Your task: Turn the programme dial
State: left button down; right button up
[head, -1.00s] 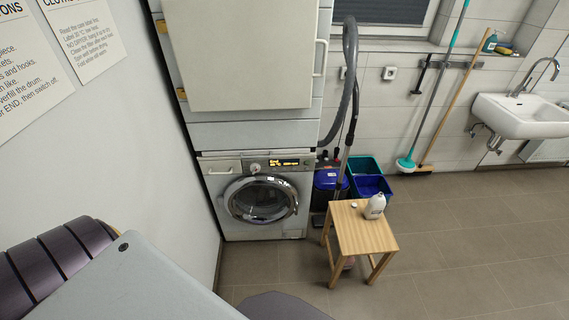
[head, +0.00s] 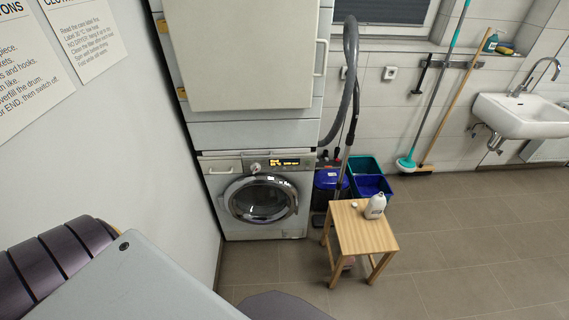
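A front-loading machine (head: 299,216) stands at the bottom of the stack, in the middle left of the head view. Its round programme dial (head: 255,167) is on the control panel, left of a lit amber display (head: 291,162). The round glass door (head: 262,200) below the panel is shut. Neither of my grippers is in view, and nothing touches the dial.
A large pale upper unit (head: 252,55) sits above the machine. A wooden stool (head: 362,230) with a white bottle (head: 375,206) stands in front to the right. Blue and green bins (head: 372,187) and a grey hose (head: 351,75) are beside the machine. A wall closes off the left.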

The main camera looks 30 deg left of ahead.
aim_at(255, 167)
jog(key=u, duration=1.3)
